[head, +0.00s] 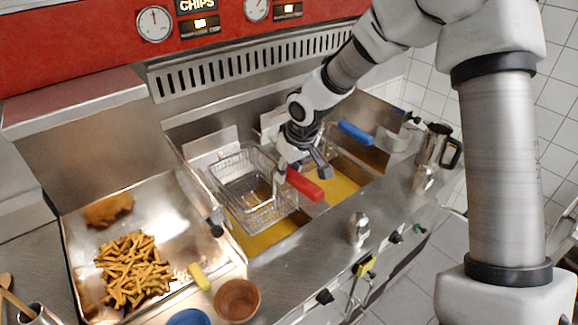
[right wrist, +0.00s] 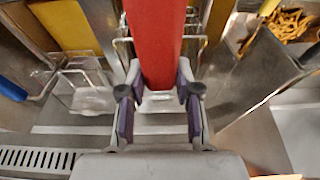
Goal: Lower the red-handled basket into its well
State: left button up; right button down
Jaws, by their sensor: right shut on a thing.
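The wire basket (head: 232,185) hangs over the left fryer well (head: 264,238), which holds yellow oil. Its lower front part overlaps the oil in the head view; I cannot tell how far its bottom is from the oil. Its red handle (head: 306,186) points right, toward the second well. My right gripper (head: 288,172) is shut on the red handle near the basket end. In the right wrist view the red handle (right wrist: 152,40) runs between the two fingers of the gripper (right wrist: 158,92). My left gripper is not in view.
A blue handle (head: 356,133) lies behind the right well (head: 343,188). A steel tray (head: 185,215) with chips (head: 133,270) is at left. A metal jug (head: 431,147) is at right.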

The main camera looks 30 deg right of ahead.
notch_tip(320, 180, down, 20)
jog(key=b, duration=1.6)
jog(key=shift+d+f, duration=0.1)
jog(key=shift+d, duration=0.05)
jog(key=shift+f+b, duration=0.4)
jog(key=shift+b, duration=0.2)
jog(key=c, duration=0.7)
grip_release()
jog(key=shift+s, duration=0.1)
jog(key=v, duration=1.2)
